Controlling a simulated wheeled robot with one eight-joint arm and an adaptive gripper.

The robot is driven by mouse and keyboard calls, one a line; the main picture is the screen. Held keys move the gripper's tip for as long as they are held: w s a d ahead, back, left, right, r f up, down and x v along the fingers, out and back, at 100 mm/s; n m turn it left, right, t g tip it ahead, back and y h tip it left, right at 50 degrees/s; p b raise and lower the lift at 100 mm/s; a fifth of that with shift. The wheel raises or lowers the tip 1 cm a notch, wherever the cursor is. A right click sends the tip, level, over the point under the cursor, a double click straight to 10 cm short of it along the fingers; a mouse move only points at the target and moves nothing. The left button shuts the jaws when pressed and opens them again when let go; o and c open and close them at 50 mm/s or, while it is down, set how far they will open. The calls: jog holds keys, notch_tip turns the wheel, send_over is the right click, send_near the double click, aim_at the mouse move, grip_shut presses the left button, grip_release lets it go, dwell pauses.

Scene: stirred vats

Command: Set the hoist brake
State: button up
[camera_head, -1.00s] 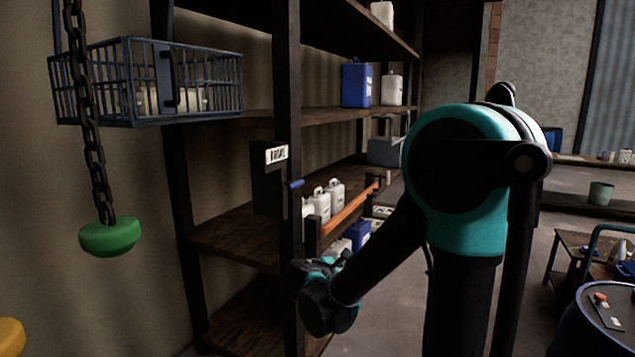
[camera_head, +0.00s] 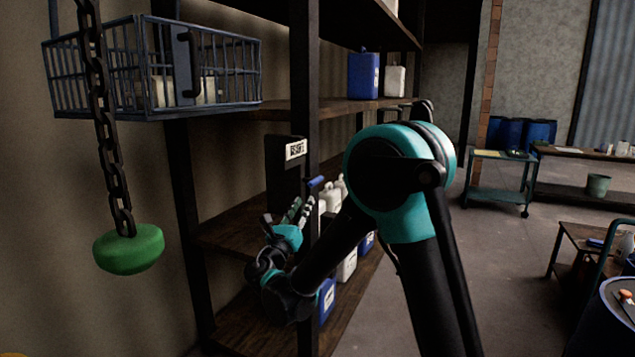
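The dark brake box (camera_head: 284,168) is fixed by the shelf post and bears a white label (camera_head: 296,149) whose small lettering is hard to read. A short lever with a blue grip (camera_head: 316,182) sticks out at its lower right. My gripper (camera_head: 299,210) is just below and left of the blue grip, pointing up, with a small gap between them in the picture. Whether it touches the lever, and how far its fingers are apart, I cannot tell. A chain (camera_head: 104,120) with a green knob (camera_head: 128,249) hangs at the left, apart from my gripper.
A blue wire basket (camera_head: 215,75) hangs behind the chain. The dark shelf post (camera_head: 305,80) stands close beside my gripper. Shelves hold blue (camera_head: 363,74) and white jugs (camera_head: 395,80). A trolley (camera_head: 500,170), a bench and a drum stand at the right, with open floor between.

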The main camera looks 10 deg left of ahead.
aim_at(316, 181)
jog(key=x, duration=1.2)
jog(key=shift+c, duration=0.2)
grip_shut()
